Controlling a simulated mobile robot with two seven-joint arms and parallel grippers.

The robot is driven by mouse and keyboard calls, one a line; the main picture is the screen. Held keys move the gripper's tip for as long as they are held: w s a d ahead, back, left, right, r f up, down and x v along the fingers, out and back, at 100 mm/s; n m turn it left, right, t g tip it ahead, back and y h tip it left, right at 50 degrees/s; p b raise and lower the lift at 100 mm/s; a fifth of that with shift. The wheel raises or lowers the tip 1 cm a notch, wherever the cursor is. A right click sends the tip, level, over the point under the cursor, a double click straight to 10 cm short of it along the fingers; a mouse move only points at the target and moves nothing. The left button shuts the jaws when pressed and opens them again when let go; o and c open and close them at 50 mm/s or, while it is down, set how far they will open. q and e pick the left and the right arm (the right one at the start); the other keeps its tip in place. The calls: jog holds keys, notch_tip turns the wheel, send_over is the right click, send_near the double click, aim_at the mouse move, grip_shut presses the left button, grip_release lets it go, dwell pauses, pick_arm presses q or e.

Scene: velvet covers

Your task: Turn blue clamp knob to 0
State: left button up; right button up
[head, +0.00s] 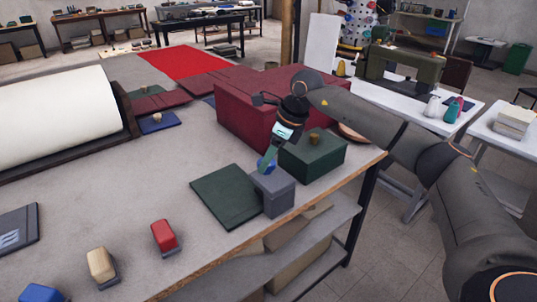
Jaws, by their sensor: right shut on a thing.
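The blue clamp knob (266,166) sits on top of a grey clamp block (273,191) near the table's right front edge. My right gripper (269,158) reaches down from above, its arm coming in from the right, and is shut on the blue knob. The fingers cover part of the knob. Any scale or pointer is too small or hidden, so I cannot read the knob's setting. A flat dark green cover (222,196) lies at the left of the block, its right edge against or under it. My left gripper is not in view.
A dark green box (318,160) with a brass knob stands just right of the block, a large maroon box (240,118) behind. Red (164,237), cream (102,266) and blue (42,293) pieces stand along the front edge. The table's middle (120,190) is clear.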

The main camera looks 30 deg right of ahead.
jog(key=shift+r+n+g+y+p, duration=0.1)
jog(key=shift+n+g+y+p, duration=0.3)
jog(key=shift+n, duration=0.9)
jog(key=o, duration=1.4)
jog(key=shift+c, duration=0.2)
jog(key=v, duration=1.2)
jog(key=shift+r, duration=0.2)
